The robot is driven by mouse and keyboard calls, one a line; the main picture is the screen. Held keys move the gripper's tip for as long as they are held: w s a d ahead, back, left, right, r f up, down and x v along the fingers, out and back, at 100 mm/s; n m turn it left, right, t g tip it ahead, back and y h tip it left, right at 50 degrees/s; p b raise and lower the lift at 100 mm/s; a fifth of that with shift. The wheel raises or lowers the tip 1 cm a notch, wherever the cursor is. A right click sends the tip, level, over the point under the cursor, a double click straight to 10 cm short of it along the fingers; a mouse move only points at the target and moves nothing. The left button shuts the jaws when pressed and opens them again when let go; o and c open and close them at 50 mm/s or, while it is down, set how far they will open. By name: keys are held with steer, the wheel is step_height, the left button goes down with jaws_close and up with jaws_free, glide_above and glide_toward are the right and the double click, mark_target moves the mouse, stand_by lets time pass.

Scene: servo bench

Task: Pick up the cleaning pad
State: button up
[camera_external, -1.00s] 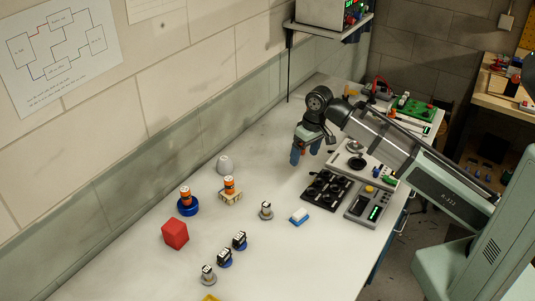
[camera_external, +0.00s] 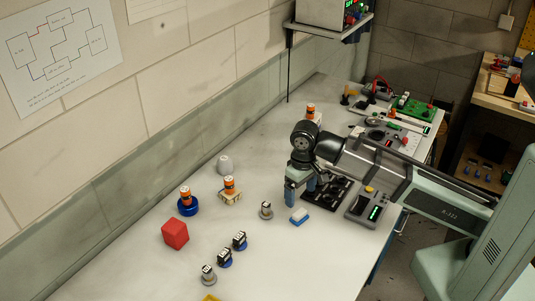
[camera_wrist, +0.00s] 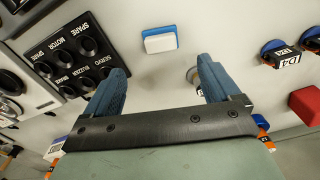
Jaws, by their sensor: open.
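The cleaning pad (camera_external: 299,216) is a small block with a white top and a blue base, lying flat on the white bench. In the wrist view the cleaning pad (camera_wrist: 160,40) is at the top centre, beyond the fingertips and between their lines. My gripper (camera_external: 301,190) is above the bench, a little behind the pad in the external view, apart from it. In the wrist view my gripper (camera_wrist: 163,75) has its two blue fingers spread wide with nothing between them.
A black socket tray (camera_external: 330,190) stands close to the right of my gripper, with a grey meter (camera_external: 362,207) beside it. A small servo part (camera_external: 265,210) stands left of the pad. A red block (camera_external: 175,233) and several motors stand further left.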

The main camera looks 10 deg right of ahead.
mark_target(300, 212)
steer(key=shift+f, duration=1.75)
steer(key=shift+s+f, duration=0.15)
steer(key=shift+f, duration=1.15)
steer(key=shift+s+f, duration=0.15)
steer(key=shift+f, duration=1.15)
steer(key=shift+c, duration=0.3)
steer(key=c, duration=1.1)
